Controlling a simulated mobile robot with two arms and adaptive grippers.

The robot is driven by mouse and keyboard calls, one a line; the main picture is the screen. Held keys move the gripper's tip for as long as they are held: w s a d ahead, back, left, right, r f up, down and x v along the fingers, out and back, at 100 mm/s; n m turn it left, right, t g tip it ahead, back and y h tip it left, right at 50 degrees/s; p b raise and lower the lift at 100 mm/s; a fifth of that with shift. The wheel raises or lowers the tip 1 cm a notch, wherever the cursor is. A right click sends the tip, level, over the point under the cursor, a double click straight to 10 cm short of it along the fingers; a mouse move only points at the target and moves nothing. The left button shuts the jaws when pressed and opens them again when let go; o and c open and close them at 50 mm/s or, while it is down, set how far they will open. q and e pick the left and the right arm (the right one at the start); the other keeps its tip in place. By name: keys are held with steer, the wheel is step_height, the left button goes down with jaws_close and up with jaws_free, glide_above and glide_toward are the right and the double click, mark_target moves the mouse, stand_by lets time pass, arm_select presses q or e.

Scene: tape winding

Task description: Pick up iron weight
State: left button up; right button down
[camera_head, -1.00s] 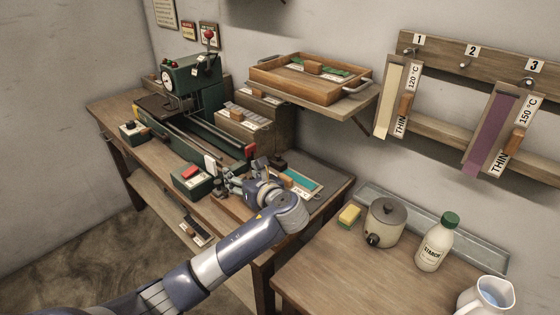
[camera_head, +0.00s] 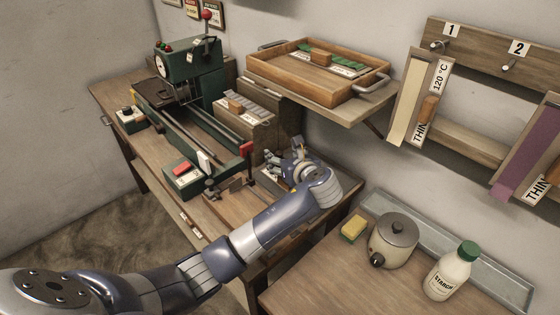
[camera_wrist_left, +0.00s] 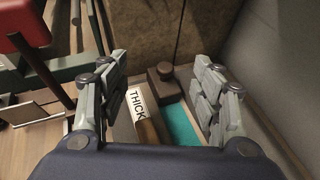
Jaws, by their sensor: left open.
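I cannot tell the gap from fingers to weight. My right gripper is not in view.
A green box with a red button (camera_head: 187,176) stands left of the gripper. A wooden tray (camera_head: 318,88) sits on a shelf above. A pot (camera_head: 394,243) stands on the nearer table.

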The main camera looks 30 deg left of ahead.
mark_target(278, 152)
arm_select(q)
steer(key=shift+w+a+f, duration=0.2)
steer(key=shift+w+a, duration=0.05)
steer(key=shift+w+a+f, duration=0.15)
steer(key=shift+w, duration=0.05)
steer(key=x, duration=0.5)
steer(key=shift+s+f, duration=0.1)
steer(key=shift+f, duration=0.25)
jaws_close()
steer(key=shift+r, duration=0.15)
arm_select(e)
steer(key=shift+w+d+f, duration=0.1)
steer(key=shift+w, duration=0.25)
